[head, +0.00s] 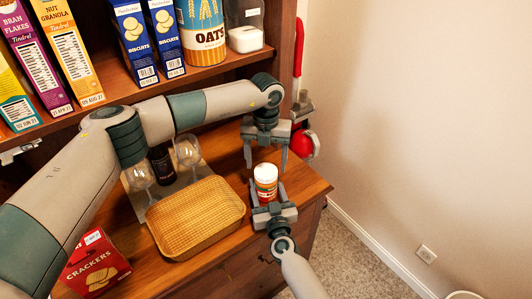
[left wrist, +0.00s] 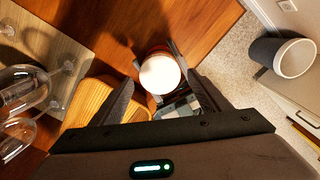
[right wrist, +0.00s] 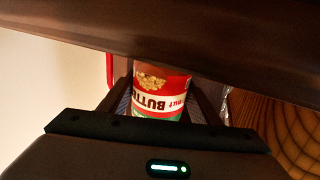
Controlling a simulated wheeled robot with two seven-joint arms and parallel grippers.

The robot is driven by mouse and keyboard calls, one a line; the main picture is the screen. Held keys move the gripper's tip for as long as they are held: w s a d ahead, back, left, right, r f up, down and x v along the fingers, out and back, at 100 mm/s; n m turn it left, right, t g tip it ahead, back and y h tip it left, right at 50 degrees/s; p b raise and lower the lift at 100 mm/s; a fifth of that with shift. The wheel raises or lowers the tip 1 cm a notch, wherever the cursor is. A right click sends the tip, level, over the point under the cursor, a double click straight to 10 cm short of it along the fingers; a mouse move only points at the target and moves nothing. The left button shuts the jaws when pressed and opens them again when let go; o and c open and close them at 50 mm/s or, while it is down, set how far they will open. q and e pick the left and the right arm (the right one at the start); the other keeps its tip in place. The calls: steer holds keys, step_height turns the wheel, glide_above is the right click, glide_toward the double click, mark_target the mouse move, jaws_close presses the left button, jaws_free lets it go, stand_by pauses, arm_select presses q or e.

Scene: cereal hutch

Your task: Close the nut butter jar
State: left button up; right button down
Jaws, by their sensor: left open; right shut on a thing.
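The nut butter jar (head: 266,190) stands upright near the right front of the wooden counter. Its label shows in the right wrist view (right wrist: 160,95). A white lid (head: 265,171) sits on top of it; it is a round white disc in the left wrist view (left wrist: 160,74). I cannot tell whether the lid is tight. My right gripper (head: 268,196) is shut on the jar's body from the front. My left gripper (head: 266,161) points down, open and empty, just above the lid, with its fingers (left wrist: 160,88) spread to either side.
A woven basket (head: 197,218) lies left of the jar. Behind it, wine glasses (head: 187,150) and a dark bottle (head: 161,165) stand on a board. A red crackers box (head: 95,262) is at front left. Cereal boxes (head: 68,45) and an oats canister (head: 202,35) fill the shelf above.

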arm_select(q)
steer(key=shift+f, duration=1.3)
steer(key=c, duration=1.1)
steer(key=m, duration=0.5)
steer(key=shift+m, duration=0.3)
steer(key=m, duration=0.5)
steer(key=shift+m, duration=0.4)
steer(key=o, duration=1.2)
steer(key=shift+c, duration=0.2)
steer(key=shift+r, duration=2.25)
